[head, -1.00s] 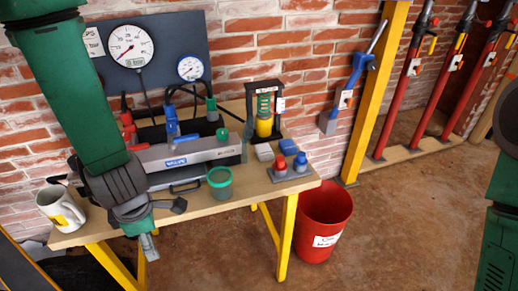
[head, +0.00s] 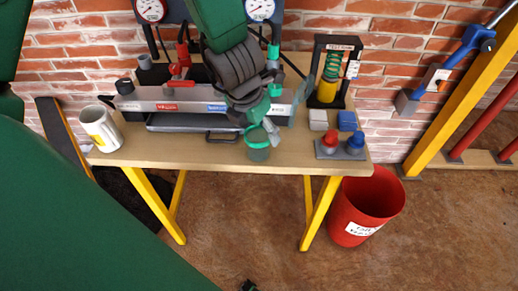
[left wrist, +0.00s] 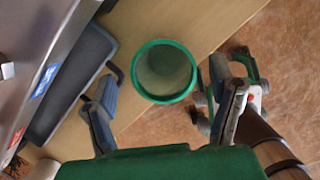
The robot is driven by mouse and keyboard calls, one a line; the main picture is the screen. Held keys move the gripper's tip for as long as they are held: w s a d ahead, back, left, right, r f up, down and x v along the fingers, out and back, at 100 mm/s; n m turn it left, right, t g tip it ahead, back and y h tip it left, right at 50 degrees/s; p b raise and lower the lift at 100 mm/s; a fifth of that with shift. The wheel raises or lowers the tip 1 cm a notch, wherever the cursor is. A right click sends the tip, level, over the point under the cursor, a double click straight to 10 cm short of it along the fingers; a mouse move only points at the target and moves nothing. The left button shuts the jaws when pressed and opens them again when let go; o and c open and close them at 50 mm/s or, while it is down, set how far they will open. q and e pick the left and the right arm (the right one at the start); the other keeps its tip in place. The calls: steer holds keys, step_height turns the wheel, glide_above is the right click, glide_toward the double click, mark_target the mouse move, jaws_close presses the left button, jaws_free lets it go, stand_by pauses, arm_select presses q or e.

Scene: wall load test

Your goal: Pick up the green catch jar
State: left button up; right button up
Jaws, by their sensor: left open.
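The green catch jar (head: 258,147) stands upright at the front edge of the workbench, a see-through green cup with a brighter green rim. My left gripper (head: 267,122) is just above and behind it in the head view and partly covers its rim. In the left wrist view, the jar (left wrist: 164,72) shows from above with its round mouth open. The open fingers of my left gripper (left wrist: 160,90) lie to either side of it in the picture. I cannot tell whether a finger touches it.
The workbench (head: 190,150) has yellow legs. A long grey device (head: 160,106) and a black tray handle (head: 222,137) lie left of the jar. A red and blue knob block (head: 340,150) stands right. A white mug (head: 100,128) is at the left end, a red bucket (head: 365,205) on the floor.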

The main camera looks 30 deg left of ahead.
mark_target(259, 141)
arm_select(q)
steer(key=shift+d+f, duration=0.15)
steer(key=shift+d+f+b, duration=0.15)
steer(key=shift+f+b, duration=0.15)
steer(key=shift+b, duration=0.05)
steer(key=b+x, duration=0.2)
steer(key=x, duration=0.2)
steer(key=shift+s, duration=0.1)
steer(key=shift+a+f, duration=0.25)
steer(key=shift+a, duration=0.15)
steer(key=shift+r, duration=0.1)
steer(key=c, duration=1.1)
steer(key=shift+d+r, duration=0.1)
steer(key=shift+d, duration=0.25)
steer(key=shift+c, duration=1.1)
